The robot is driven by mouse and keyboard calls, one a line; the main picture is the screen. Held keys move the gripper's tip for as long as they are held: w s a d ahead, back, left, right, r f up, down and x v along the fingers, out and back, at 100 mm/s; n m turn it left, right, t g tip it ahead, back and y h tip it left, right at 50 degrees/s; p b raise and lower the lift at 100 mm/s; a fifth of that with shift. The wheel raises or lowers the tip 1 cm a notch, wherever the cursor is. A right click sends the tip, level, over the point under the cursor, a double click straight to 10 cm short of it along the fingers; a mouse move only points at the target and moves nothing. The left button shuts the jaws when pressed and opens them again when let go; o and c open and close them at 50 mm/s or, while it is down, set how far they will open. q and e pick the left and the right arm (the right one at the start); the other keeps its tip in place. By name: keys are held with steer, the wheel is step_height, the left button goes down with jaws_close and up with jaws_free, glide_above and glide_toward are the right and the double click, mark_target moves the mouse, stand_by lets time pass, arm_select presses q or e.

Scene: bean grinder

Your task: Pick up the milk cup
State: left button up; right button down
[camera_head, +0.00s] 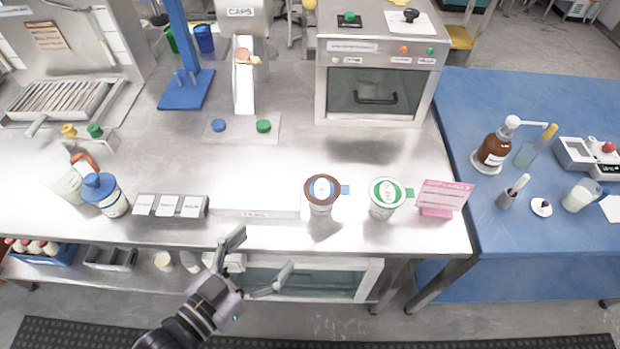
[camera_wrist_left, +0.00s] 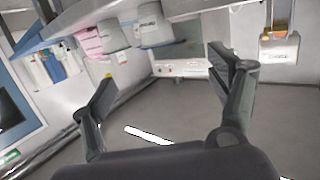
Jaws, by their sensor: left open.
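Two lidded cups stand upright near the front edge of the steel counter: one with a brown rim and blue lid mark (camera_head: 321,194), one white with a green lid mark (camera_head: 385,198). Their lettering is too small to read, so I cannot tell which is the milk cup. Two pale cups also show in the left wrist view, one on the left (camera_wrist_left: 115,36) and one on the right (camera_wrist_left: 154,30). My left gripper (camera_head: 258,259) is open and empty, in front of the counter edge, left of both cups and apart from them. My right gripper is not in view.
A pink sign (camera_head: 445,197) stands right of the green-marked cup. An oven (camera_head: 378,75) stands behind. A blue table (camera_head: 480,110) with bottles adjoins on the right.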

mark_target(312, 200)
arm_select(q)
steer(key=x, duration=0.3)
steer(key=r+p+x, duration=0.1)
steer(key=x, duration=0.3)
steer(key=p+x, duration=0.1)
steer(key=x, duration=0.3)
steer(key=shift+d+r, duration=0.15)
steer(key=shift+d, duration=0.3)
steer(key=p+x, duration=0.1)
steer(key=x, duration=0.5)
steer(key=shift+r, duration=0.15)
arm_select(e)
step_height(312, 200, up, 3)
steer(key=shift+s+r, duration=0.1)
arm_select(q)
steer(key=shift+s+a, duration=0.1)
steer(key=shift+c, duration=0.5)
steer(key=c, duration=1.3)
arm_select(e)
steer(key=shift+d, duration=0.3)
